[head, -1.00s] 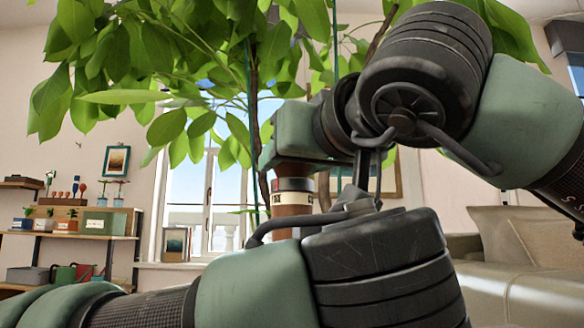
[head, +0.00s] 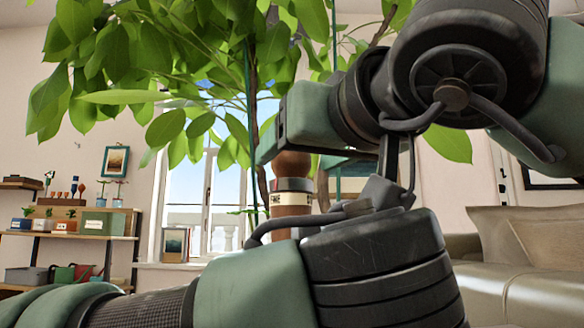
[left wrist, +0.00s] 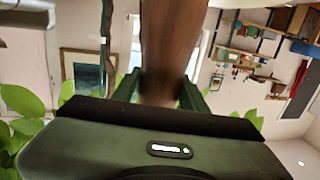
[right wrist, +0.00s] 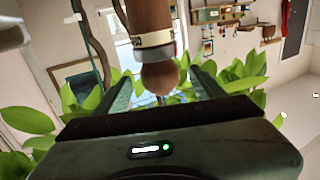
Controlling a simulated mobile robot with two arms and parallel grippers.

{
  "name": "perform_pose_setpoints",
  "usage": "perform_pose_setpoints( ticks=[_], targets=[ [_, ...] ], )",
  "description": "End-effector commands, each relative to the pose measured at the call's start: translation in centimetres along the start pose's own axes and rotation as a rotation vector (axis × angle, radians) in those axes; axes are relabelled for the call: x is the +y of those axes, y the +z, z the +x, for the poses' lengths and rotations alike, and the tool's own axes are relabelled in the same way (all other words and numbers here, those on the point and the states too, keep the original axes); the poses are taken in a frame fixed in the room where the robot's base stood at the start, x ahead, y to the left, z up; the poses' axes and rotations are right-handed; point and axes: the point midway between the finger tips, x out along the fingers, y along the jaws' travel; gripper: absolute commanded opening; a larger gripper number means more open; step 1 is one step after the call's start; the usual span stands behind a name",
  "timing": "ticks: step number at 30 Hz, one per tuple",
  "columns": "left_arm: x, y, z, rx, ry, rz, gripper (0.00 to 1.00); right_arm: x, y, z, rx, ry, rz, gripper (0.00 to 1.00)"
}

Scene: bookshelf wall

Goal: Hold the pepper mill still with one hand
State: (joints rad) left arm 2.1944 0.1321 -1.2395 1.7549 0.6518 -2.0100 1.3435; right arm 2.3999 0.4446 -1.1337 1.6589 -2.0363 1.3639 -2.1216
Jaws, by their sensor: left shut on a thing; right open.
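The pepper mill (head: 291,198) is brown wood with a pale lettered band and a round wooden top. It stands upright in the middle of the head view, its lower part hidden by my left arm. In the left wrist view its brown body (left wrist: 170,45) is between the fingers of my left gripper (left wrist: 162,92), which is shut on it. That gripper is hidden in the head view. My right gripper (head: 268,145) is open at the mill's top. The right wrist view shows the round knob (right wrist: 160,78) in line with the gap between its fingers; contact is not clear.
A leafy plant (head: 200,60) hangs over the upper left and middle, close behind the mill in the picture. Shelves with pots and boxes (head: 70,240) stand at the left. A window (head: 190,195) is behind, and a sofa (head: 520,255) is at the right.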

Motion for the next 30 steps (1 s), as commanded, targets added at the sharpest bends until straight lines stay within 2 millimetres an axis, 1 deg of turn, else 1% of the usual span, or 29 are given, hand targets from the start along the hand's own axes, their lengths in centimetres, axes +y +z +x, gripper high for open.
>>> perform_pose_setpoints(
  ticks=[1, 6, 9, 13, 17, 25, 26, 30],
  targets=[
    [0.0, 0.3, 0.1, -0.006, -0.001, 0.004, 0.00, 0.0, 0.0, -1.2, 0.003, -0.001, -0.002, 0.69],
    [0.1, 0.3, 0.1, -0.006, -0.001, 0.004, 0.00, 0.0, 0.0, -4.8, 0.004, 0.000, -0.002, 0.69],
    [0.1, 0.3, 0.1, -0.006, -0.001, 0.004, 0.00, 0.0, 0.0, -6.5, 0.003, 0.000, -0.002, 0.69],
    [0.1, 0.3, 0.1, -0.006, -0.001, 0.004, 0.00, 0.0, 0.0, -7.8, 0.001, 0.000, -0.001, 0.69],
    [0.1, 0.3, 0.1, -0.006, -0.001, 0.004, 0.00, 0.0, 0.0, -8.4, 0.001, 0.000, 0.000, 0.69],
    [0.1, 0.3, 0.1, -0.006, -0.001, 0.004, 0.00, 0.0, 0.0, -8.3, 0.000, 0.001, 0.000, 0.70],
    [0.1, 0.3, 0.1, -0.006, -0.001, 0.004, 0.00, 0.0, 0.0, -8.2, -0.001, 0.001, 0.000, 0.70],
    [0.1, 0.3, 0.1, -0.006, 0.000, 0.004, 0.00, -0.1, -0.5, -6.1, -0.003, 0.003, -0.001, 0.70]
  ],
)
